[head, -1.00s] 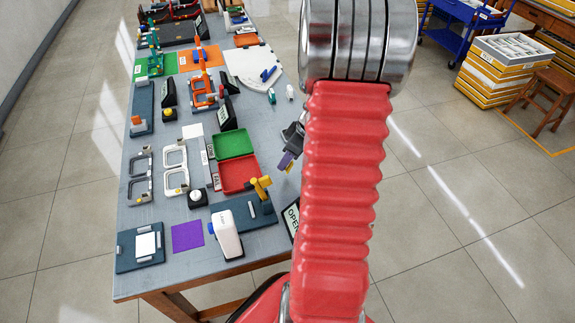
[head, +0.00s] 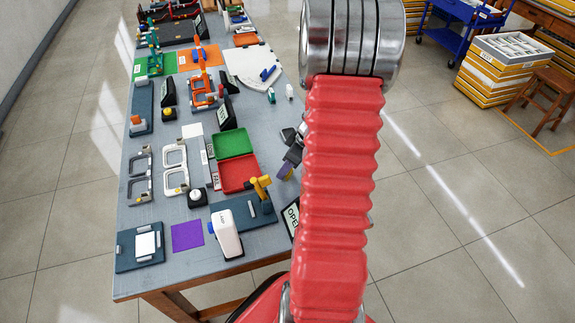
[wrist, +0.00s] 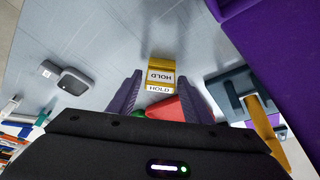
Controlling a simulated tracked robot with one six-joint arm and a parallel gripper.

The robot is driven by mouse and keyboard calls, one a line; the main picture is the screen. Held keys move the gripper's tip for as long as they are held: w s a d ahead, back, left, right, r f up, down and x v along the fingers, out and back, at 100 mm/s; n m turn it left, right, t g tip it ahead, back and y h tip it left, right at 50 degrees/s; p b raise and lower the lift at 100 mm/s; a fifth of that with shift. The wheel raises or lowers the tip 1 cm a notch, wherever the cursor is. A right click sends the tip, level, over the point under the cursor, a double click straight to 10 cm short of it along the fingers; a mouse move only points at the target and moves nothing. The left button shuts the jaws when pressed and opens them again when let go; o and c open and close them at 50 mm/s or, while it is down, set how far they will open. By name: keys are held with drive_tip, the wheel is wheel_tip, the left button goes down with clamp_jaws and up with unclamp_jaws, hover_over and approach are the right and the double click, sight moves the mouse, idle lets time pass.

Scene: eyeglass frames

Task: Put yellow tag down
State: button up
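The yellow tag (wrist: 160,76) is a small folded sign marked HOLD, seen just beyond my fingertips in the wrist view. My gripper (wrist: 160,80) has two purple fingers, one on each side of the tag, with a narrow gap showing on both sides. The tag appears to stand on the grey table (wrist: 110,45), though its contact with the surface is hard to make out. In the head view my gripper (head: 287,168) is at the table's right edge, partly behind my red arm, and the tag cannot be made out there.
The green tray (head: 234,143) and red tray (head: 238,174) lie left of my gripper. A yellow post (head: 262,188) rises from a dark base nearby; it also shows in the wrist view (wrist: 262,115). A white device (head: 228,235) and purple square (head: 187,235) are nearer the front.

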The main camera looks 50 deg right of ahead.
drive_tip(key=shift+o, duration=0.7)
drive_tip(key=shift+r, duration=0.1)
drive_tip(key=shift+s+r, duration=0.1)
drive_tip(key=shift+r, duration=0.1)
drive_tip(key=v, duration=1.1)
drive_tip(key=shift+s+r, duration=0.2)
drive_tip(key=shift+r, duration=0.05)
